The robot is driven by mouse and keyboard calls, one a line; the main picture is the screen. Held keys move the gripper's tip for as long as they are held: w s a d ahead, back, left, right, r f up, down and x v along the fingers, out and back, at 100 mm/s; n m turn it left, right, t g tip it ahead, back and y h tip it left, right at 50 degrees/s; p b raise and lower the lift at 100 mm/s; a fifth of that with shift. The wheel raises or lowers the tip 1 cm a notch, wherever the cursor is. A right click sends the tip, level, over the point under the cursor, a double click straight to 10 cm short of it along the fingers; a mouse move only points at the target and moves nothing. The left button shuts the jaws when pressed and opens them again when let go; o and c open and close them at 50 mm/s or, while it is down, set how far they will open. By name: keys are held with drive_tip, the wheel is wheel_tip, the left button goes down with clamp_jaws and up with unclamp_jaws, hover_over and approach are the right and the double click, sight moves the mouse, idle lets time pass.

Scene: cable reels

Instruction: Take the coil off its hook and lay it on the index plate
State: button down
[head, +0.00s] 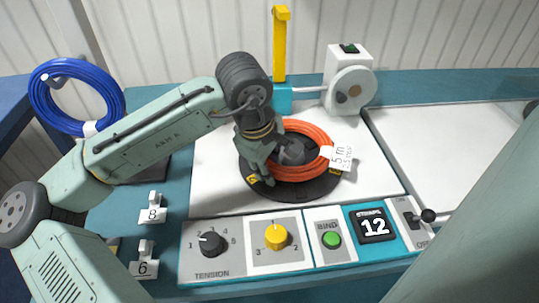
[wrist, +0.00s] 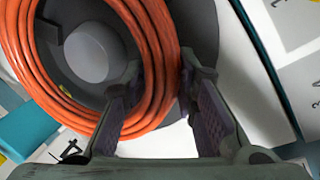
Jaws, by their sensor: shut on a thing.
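The orange coil (head: 310,137) is around the grey hub (head: 291,152) of the black round index plate (head: 292,195), flat or nearly so. Whether it fully touches the plate is hard to tell. A white tag (head: 341,157) reading "5 m" hangs at its right side. My gripper (head: 266,160) is over the left part of the plate, shut on the coil's band. In the wrist view the coil (wrist: 150,62) passes between the fingers (wrist: 162,80), one inside the ring and one outside. The hub (wrist: 92,55) shows inside the ring.
A blue coil (head: 108,88) hangs on a hook at the left. A yellow post (head: 280,45) and a white strap unit (head: 347,85) stand behind the plate. The front panel has a yellow knob (head: 277,237), a green button (head: 332,239) and a display (head: 374,225) reading 12. White surface at right is clear.

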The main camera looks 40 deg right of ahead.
drive_tip(key=shift+s+f, duration=0.25)
drive_tip(key=shift+f, duration=0.1)
idle(0.6)
drive_tip(key=c, duration=1.6)
unclamp_jaws()
drive_tip(key=shift+a, duration=0.1)
drive_tip(key=o, duration=0.4)
drive_tip(key=shift+p, duration=0.3)
drive_tip(key=shift+o, duration=0.4)
drive_tip(key=shift+w, duration=0.1)
drive_tip(key=o, duration=0.9)
drive_tip(key=shift+w+r, duration=0.1)
wheel_tip(320, 180, up, 5)
drive_tip(key=p, duration=0.5)
drive_tip(key=shift+r, duration=2.55)
